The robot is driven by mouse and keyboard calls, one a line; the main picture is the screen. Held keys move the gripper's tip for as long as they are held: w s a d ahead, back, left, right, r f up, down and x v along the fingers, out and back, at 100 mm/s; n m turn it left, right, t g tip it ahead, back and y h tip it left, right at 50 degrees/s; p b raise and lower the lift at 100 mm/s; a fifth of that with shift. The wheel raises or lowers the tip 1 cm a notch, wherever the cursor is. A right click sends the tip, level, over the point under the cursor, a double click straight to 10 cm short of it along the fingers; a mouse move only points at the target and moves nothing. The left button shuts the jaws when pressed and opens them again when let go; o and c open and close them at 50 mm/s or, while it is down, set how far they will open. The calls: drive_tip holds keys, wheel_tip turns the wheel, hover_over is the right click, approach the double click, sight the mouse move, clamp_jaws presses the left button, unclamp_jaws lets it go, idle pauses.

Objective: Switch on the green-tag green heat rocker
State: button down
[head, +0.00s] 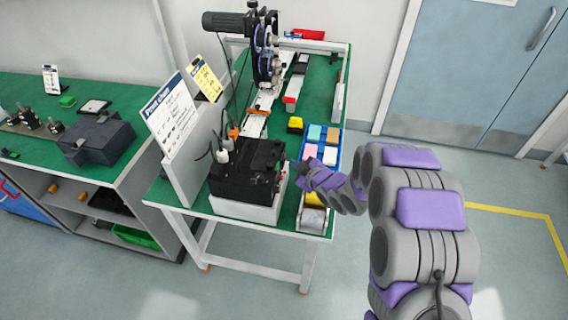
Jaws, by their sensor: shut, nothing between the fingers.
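A black machine (238,187) on a white base (243,212) stands at the near end of the green-topped table. White connectors and cables stick up from its left side. I cannot make out the green heat rocker or a green tag at this size; the machine's face toward my arm is partly hidden.
A blue tray (343,136) of coloured blocks lies behind my gripper; a metal roll (312,221) is below it. A reel unit (265,50) stands at the back. A sign board (170,117) stands left. Another bench (98,90) is further left.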

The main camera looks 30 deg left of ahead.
drive_tip(key=shift+s+a, duration=0.1)
drive_tip(key=shift+a, duration=0.2)
drive_tip(key=shift+s+a, duration=0.1)
drive_tip(key=shift+a, duration=0.2)
idle(0.6)
drive_tip(key=shift+d, duration=0.1)
drive_tip(key=shift+w+d+r+p, duration=0.1)
drive_tip(key=shift+w+d+p, duration=0.1)
drive_tip(key=shift+d, duration=0.15)
drive_tip(key=shift+w+d+p, duration=0.1)
drive_tip(key=shift+d+p, duration=0.1)
drive_tip(key=shift+d, duration=0.15)
drive_tip(key=shift+w+d+r+p, duration=0.15)
drive_tip(key=shift+d+p, duration=0.2)
drive_tip(key=shift+d, duration=0.45)
drive_tip(key=shift+w+d+r+p, duration=0.15)
drive_tip(key=shift+d+p, duration=0.25)
drive_tip(key=shift+d, duration=0.4)
drive_tip(key=shift+w+d+r+p, duration=0.1)
drive_tip(key=shift+w+d+p, duration=0.2)
drive_tip(key=shift+d, duration=0.5)
drive_tip(key=shift+s, duration=0.1)
